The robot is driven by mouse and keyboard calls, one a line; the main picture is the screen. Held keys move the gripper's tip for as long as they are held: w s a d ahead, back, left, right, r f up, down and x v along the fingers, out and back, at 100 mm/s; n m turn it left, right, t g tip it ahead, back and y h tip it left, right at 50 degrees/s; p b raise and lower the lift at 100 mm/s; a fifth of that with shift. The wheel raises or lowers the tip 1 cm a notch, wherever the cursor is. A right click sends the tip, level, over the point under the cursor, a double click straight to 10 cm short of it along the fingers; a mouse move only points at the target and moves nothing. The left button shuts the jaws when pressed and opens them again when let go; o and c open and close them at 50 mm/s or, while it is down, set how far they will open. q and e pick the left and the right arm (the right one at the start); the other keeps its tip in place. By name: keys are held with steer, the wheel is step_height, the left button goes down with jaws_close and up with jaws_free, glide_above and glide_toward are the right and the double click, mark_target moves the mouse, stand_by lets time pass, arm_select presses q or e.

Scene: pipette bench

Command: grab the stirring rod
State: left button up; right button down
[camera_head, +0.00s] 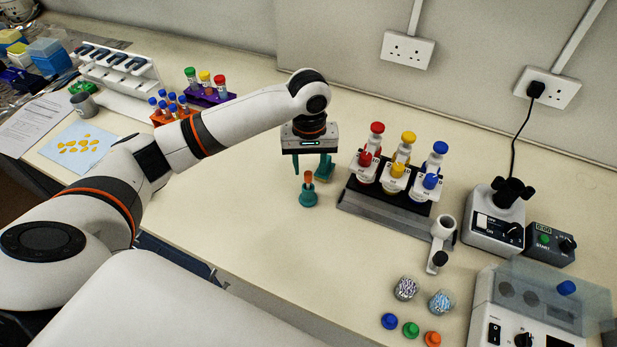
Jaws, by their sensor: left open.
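A small upright piece with an orange top (308,178) stands in a teal holder (308,198) on the bench, near the middle of the view. It looks like the stirring rod, but it is too small to be sure. My left gripper (311,167) hangs over it, pointing down, with its teal fingers open and apart. In this view the orange top shows between and slightly below the fingers; I cannot tell whether either finger touches it. My right gripper is not in view.
Right of the gripper stands a rack (385,208) with red, yellow and blue-topped bottles. A white-and-black tool (441,243), a mixer (494,220) and a lidded machine (535,315) are farther right. Tube racks (205,97) stand behind my left arm. Bench around the teal holder is clear.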

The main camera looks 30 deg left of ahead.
mark_target(308, 173)
arm_select(q)
steer(key=shift+f, duration=0.6)
step_height(308, 173, down, 4)
steer(key=shift+s+a+r+p, duration=0.1)
steer(key=shift+a+r+p, duration=0.1)
steer(key=shift+p, duration=0.7)
steer(key=shift+f, duration=0.55)
jaws_close()
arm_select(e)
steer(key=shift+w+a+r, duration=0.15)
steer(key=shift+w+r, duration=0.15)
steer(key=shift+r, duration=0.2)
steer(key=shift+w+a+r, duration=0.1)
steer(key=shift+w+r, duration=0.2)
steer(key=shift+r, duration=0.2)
